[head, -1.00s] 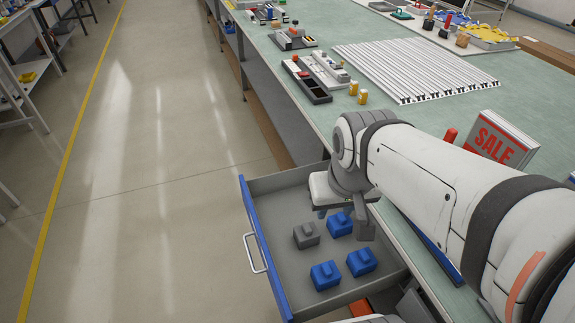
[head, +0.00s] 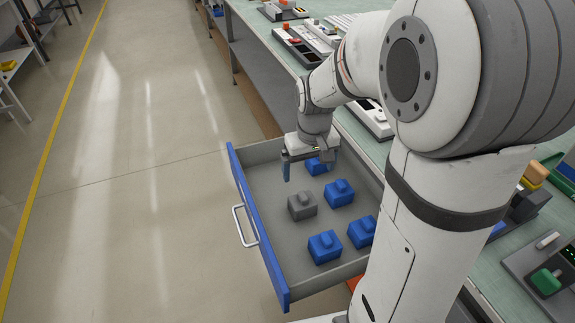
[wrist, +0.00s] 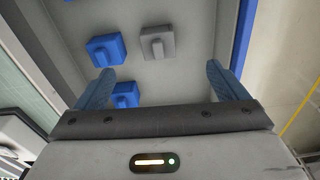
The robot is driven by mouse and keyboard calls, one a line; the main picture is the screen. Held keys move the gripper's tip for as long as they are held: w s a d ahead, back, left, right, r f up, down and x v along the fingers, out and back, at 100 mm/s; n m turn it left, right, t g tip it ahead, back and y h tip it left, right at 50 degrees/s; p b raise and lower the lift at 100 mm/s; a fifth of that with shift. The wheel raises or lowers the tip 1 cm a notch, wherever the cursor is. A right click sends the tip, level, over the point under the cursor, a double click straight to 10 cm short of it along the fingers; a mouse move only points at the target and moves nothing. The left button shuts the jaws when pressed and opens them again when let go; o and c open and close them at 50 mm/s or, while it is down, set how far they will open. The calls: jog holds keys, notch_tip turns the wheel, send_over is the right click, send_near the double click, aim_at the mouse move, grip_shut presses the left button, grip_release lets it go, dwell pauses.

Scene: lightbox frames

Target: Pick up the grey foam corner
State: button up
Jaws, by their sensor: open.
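The grey foam corner (head: 302,205) lies in the open drawer, with blue foam corners to its right and in front. It also shows in the wrist view (wrist: 157,43), ahead of my fingertips and between their lines. My gripper (head: 307,168) is over the back part of the drawer, behind the grey corner and above it. Its two blue fingers (wrist: 165,80) are spread apart with nothing held between them. One blue corner (wrist: 125,95) shows near the left finger, and another blue corner (wrist: 105,49) sits to the left of the grey one.
The drawer (head: 262,200) has grey walls and a blue front with a white handle (head: 245,226). Several blue corners (head: 325,246) stand close around the grey one. The workbench (head: 355,130) runs along the right. My arm hides part of the drawer's right side.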

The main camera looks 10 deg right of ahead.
jog(key=b, duration=0.4)
send_over(304, 196)
jog(key=shift+n+g, duration=0.3)
jog(key=shift+g, duration=0.1)
jog(key=f, duration=1.1)
jog(key=shift+w+a+f, duration=0.15)
jog(key=shift+w+a, duration=0.2)
jog(key=shift+w, duration=0.05)
jog(key=f, duration=0.5)
jog(key=f+b, duration=0.1)
jog(key=f, duration=0.1)
jog(key=shift+s+d+f, duration=0.25)
jog(key=shift+s+d, duration=0.05)
jog(key=shift+s, duration=0.1)
jog(key=shift+c, duration=0.3)
jog(key=c, duration=1)
notch_tip(304, 196, up, 10)
jog(key=shift+r+p, duration=0.1)
jog(key=shift+p, duration=0.8)
